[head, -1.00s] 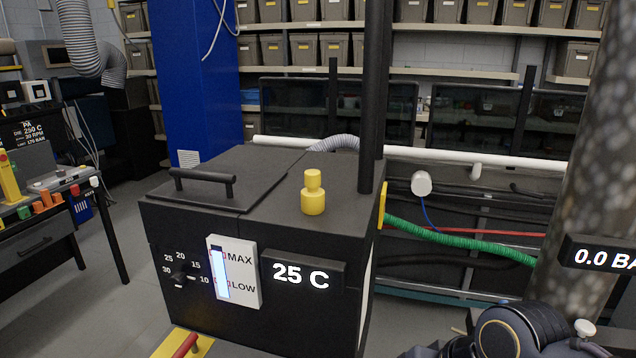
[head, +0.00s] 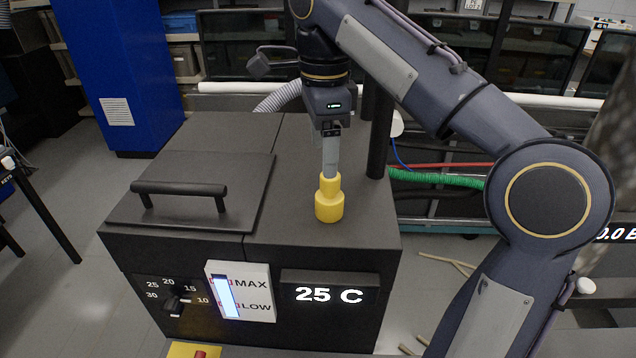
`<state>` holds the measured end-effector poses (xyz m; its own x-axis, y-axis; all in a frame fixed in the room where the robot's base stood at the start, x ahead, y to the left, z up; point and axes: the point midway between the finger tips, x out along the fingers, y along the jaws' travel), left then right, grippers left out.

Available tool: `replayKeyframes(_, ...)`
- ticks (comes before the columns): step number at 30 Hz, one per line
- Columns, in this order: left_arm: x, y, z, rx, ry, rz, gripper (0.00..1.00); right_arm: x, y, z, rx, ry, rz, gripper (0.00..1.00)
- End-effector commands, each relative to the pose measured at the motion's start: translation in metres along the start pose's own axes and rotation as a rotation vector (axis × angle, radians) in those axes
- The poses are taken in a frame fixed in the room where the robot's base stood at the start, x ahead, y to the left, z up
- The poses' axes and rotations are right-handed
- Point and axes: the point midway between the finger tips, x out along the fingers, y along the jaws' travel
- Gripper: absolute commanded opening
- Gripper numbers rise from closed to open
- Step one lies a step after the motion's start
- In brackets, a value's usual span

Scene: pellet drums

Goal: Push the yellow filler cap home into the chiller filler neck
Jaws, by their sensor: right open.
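The yellow filler cap (head: 329,205) stands upright on the top of the black chiller (head: 290,222), right of the lidded hatch. The filler neck is hidden under the cap, so I cannot tell how deep the cap sits. My right gripper (head: 330,172) points straight down over the cap, its grey fingers at the cap's narrow upper part. The fingers overlap edge-on in this view, so the gap between them and any touch on the cap are hard to see. My left gripper is not in view.
The hatch handle (head: 180,191) stands up at the left of the chiller top. A black post (head: 378,130) rises close behind and right of the cap. A grey ribbed hose (head: 285,97) and a green hose (head: 440,178) run behind the chiller.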

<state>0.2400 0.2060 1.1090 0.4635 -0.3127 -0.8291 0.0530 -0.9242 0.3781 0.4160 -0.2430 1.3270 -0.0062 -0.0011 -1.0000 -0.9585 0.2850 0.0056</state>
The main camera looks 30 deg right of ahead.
Motion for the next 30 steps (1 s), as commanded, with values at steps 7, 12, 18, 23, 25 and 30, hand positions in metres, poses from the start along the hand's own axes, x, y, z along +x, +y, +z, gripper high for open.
replayKeyframes(7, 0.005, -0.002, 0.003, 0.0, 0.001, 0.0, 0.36, 0.029, 0.002, -0.003, 0.003, 0.002, 0.001, 0.69)
replayKeyframes(12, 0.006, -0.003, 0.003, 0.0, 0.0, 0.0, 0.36, 0.055, 0.005, -0.007, 0.001, 0.001, 0.002, 0.69)
replayKeyframes(18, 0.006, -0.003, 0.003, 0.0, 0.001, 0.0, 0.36, 0.071, 0.005, -0.006, 0.001, -0.002, 0.0, 0.69)
replayKeyframes(23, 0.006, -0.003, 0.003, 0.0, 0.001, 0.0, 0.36, 0.072, 0.005, -0.006, 0.001, -0.003, -0.001, 0.69)
replayKeyframes(25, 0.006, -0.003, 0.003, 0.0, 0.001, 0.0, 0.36, 0.072, 0.005, -0.006, 0.001, -0.002, -0.001, 0.67)
replayKeyframes(30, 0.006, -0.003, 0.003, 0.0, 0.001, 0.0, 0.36, 0.072, 0.005, -0.006, 0.0, -0.002, 0.0, 0.44)
